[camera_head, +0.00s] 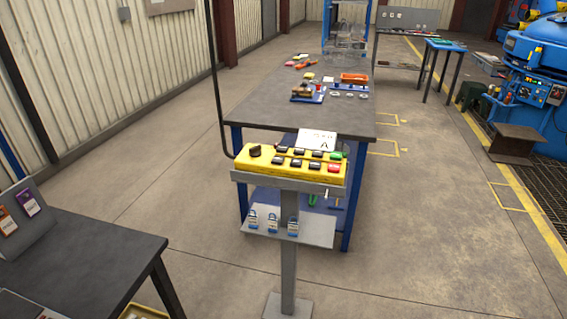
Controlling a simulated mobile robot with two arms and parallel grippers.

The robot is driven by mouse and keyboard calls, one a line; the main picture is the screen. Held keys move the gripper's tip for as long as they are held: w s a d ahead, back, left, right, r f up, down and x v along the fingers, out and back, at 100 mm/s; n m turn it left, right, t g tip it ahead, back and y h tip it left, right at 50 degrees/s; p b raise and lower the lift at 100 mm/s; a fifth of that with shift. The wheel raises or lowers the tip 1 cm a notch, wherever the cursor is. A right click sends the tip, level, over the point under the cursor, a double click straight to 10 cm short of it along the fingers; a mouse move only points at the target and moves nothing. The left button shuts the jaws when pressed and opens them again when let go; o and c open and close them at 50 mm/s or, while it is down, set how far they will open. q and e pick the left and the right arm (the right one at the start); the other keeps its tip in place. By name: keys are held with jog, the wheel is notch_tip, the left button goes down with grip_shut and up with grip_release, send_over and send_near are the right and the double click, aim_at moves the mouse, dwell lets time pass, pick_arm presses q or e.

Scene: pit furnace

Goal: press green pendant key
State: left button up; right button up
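The yellow pendant (285,172) lies in a grey holder on top of a grey post, near the middle of the view. Its green key (336,156) is at the right end of the upper row. A red key (334,169) sits just below it, and several black keys and a black knob fill the rest of the face. A black cable runs up from the pendant's left side. Neither of my grippers is in view, and nothing covers the green key.
A long workbench (258,108) with tools and parts stands directly behind. A dark table (92,247) is at lower left.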

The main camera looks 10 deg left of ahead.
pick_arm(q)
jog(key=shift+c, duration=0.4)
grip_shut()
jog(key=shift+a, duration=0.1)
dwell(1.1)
